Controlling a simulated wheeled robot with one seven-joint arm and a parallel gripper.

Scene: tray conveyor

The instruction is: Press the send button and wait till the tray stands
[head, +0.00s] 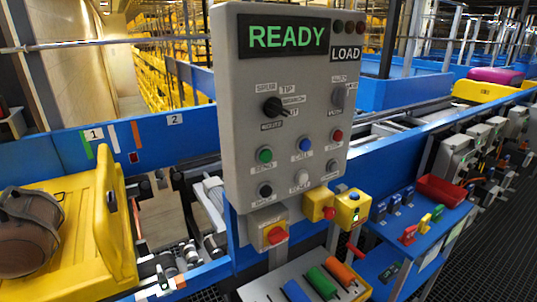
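The grey control panel (287,110) stands upright in the middle, its green display (288,37) reading READY. The green send button (264,155) is at the panel's lower left, with a label under it that seems to read SEND. Nothing covers it. A yellow tray (118,240) holding a brown rounded bag (30,235) is at the left on the conveyor, cut off by the picture's edge. My gripper is not in view.
A blue button (305,144), a red one (338,135) and a black knob (274,107) share the panel. A red stop button (275,235) is below. At right are a blue shelf with a red bin (442,191) and a second yellow tray (482,91) with a pink item.

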